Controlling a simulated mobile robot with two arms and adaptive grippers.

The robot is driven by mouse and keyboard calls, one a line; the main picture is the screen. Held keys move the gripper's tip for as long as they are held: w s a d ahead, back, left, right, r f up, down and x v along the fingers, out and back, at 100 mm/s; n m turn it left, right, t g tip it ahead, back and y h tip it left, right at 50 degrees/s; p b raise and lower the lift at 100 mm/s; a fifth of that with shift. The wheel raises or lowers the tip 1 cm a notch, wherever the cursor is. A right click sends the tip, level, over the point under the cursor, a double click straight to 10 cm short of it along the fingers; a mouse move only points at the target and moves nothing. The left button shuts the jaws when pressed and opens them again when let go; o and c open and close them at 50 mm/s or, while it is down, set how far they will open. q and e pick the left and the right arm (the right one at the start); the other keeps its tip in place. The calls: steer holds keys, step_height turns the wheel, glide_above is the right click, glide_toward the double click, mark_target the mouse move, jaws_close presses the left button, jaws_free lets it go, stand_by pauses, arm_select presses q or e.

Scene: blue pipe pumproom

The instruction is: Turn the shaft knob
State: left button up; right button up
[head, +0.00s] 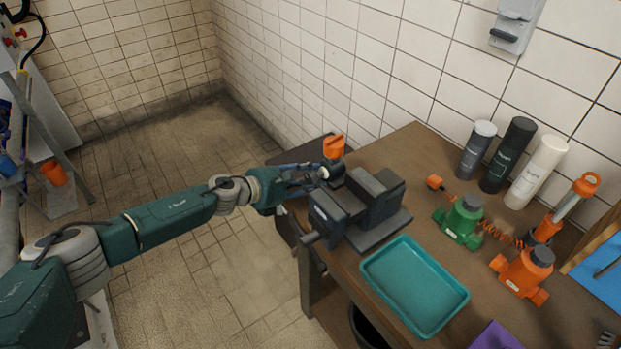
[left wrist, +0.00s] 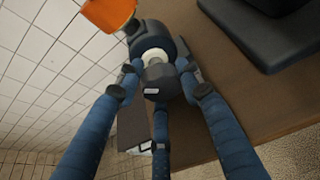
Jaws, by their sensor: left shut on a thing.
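In the left wrist view the orange part (left wrist: 108,14) shows at the top, cut off by the frame edge. Beside it is a dark round body with a white collar (left wrist: 181,63) and a dark grey cylindrical end (left wrist: 160,82). My left gripper (head: 318,174) reaches in from the left below the orange knob. In the left wrist view its blue fingers (left wrist: 164,88) close around the dark grey end, which I take as the shaft knob. My right gripper is not in view.
A dark vise (head: 362,205) stands right beside my left gripper. A teal tray (head: 415,286), a green pump body (head: 461,220), an orange one (head: 524,272) and bottles (head: 507,155) are farther right on the table (head: 405,150). A tiled wall is behind.

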arm_select(q)
steer(key=shift+d+r+n+h, duration=0.2)
steer(key=shift+n+h, duration=0.1)
steer(key=shift+n, duration=0.1)
steer(key=shift+r+b, duration=0.1)
steer(key=shift+b, duration=0.2)
steer(key=o, duration=1.1)
steer(key=shift+s, duration=0.1)
steer(key=shift+s+a+g, duration=0.1)
steer(key=shift+a+g, duration=0.2)
steer(key=shift+a, duration=0.05)
steer(key=v, duration=0.7)
steer(key=shift+s+r, duration=0.15)
